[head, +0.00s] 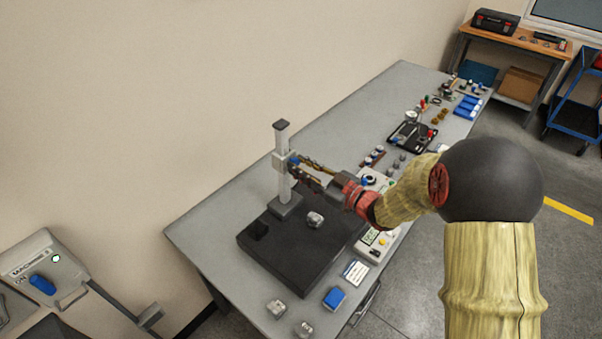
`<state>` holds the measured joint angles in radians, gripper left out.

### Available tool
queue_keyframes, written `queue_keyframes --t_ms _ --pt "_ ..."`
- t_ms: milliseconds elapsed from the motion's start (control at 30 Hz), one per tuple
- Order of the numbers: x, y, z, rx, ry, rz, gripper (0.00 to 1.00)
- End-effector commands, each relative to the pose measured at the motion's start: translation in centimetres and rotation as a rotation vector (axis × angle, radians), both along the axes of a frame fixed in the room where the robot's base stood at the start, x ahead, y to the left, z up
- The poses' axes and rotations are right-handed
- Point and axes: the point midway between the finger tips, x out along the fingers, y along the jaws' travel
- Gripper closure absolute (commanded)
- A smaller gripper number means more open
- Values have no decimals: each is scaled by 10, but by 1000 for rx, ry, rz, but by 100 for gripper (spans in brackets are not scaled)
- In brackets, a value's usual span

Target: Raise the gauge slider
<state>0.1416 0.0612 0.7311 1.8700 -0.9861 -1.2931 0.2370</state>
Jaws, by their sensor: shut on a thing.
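The gauge stand has a light grey upright column (284,185) with a dark cap, rising from a black base plate (290,262) on the bench. The gauge slider (279,160) is a light grey block around the column, in its upper half and below the cap. A small blue part shows at the slider's right side. My gripper (296,164) reaches in from the right at the slider's height and is shut on the slider's right side, at the blue part. The fingers hide the exact contact.
The grey bench (350,115) runs to the back right. A small metal part (315,219) sits on the base plate. A blue block (333,298) and metal pieces lie in front. A grey control panel (378,240) and a black tray (411,136) stand right of the stand.

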Motion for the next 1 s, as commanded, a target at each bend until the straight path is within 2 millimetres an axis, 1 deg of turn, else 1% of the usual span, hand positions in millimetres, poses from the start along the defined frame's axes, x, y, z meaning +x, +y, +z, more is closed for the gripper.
queue_keyframes --t_ms 33,100,367,400,733,1000 --pt "0 0 7 1 -2 0 100" --pt "0 0 8 1 -1 0 100" --pt "0 0 6 0 1 0 100" --pt "0 0 6 0 1 0 76" --pt "0 0 6 0 1 0 58" --pt "-1 0 6 -1 2 0 58"
